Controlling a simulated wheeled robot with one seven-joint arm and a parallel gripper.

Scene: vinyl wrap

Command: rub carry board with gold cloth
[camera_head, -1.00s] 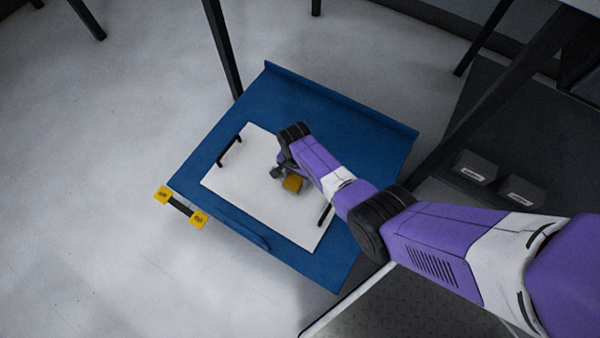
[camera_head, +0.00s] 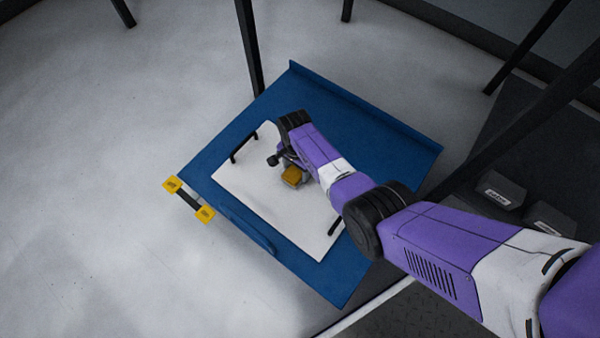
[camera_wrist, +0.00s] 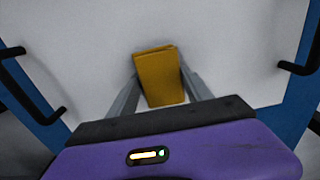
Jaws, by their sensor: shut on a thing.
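The carry board is a white panel (camera_head: 262,192) with a black handle near each end, lying on a blue surface. It fills most of the wrist view (camera_wrist: 225,50). The gold cloth (camera_head: 293,176) is a small folded pad over the middle of the board. In the wrist view the cloth (camera_wrist: 160,78) sits between my two grey fingers. My gripper (camera_wrist: 160,92) is shut on the cloth and points down at the board. I cannot tell for sure whether the cloth touches the board. My arm hides part of the board's right side.
The blue surface (camera_head: 340,280) has a raised lip at the far edge. A black bar with yellow ends (camera_head: 188,200) is at its left side. Dark table legs (camera_head: 248,50) stand behind. Dark blocks (camera_head: 500,190) lie at the right. The floor at left is clear.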

